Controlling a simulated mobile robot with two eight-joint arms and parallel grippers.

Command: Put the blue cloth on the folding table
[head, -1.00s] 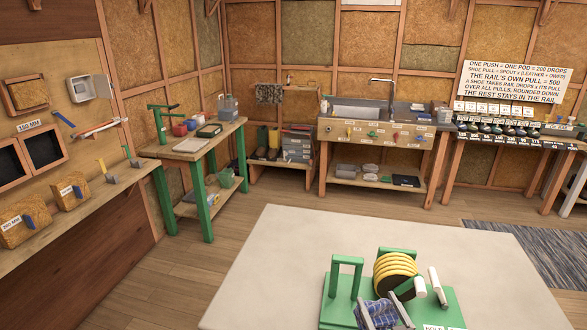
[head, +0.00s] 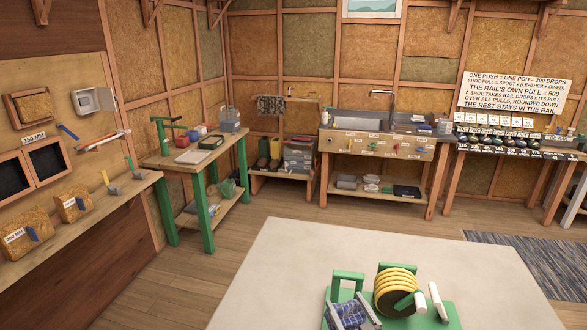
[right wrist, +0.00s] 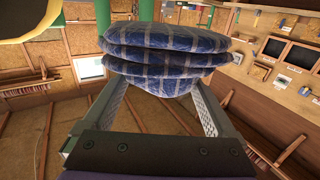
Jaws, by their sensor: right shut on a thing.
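The blue cloth (head: 352,316) is a folded, checked bundle low in the head view. My right gripper (head: 353,312) is shut on it. In the right wrist view the folded blue cloth (right wrist: 168,55) bulges in several layers between and beyond the two fingers. A wide cream top (head: 270,270), which looks like the folding table, fills the lower middle of the head view. The cloth appears in front of a green stand on this top; whether it touches either one I cannot tell. My left gripper is not in view.
The green stand (head: 440,318) carries a yellow coil (head: 396,290) and white rods close to the cloth. The cream top's left and far parts are clear. A green-legged bench (head: 208,155) stands at the left, a sink bench (head: 375,145) at the back.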

